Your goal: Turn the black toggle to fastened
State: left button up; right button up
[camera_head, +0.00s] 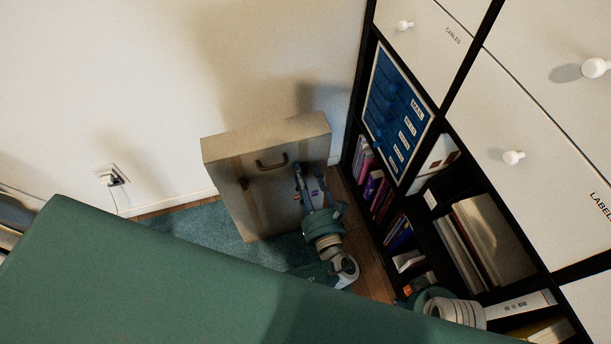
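A beige upright case (222,154) stands on the floor against the wall. A black handle (271,165) is on the upper part of its front face. A small dark piece (243,184), which looks like the black toggle, sits left of and below the handle; its exact position is too small to tell. My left gripper (309,178) is at the right side of the case front, right of the handle and apart from the toggle. Its two fingers look spread with nothing between them. Part of my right arm shows at the lower right, but its gripper cannot be seen.
A wall socket with a plug (110,177) is at left. A teal rug (195,232) lies around the case.

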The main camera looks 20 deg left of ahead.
pick_arm(q)
jog(key=shift+r, duration=0.1)
jog(key=v, duration=0.7)
jog(key=shift+s+d, duration=0.15)
jog(key=shift+s, duration=0.05)
dwell(0.3)
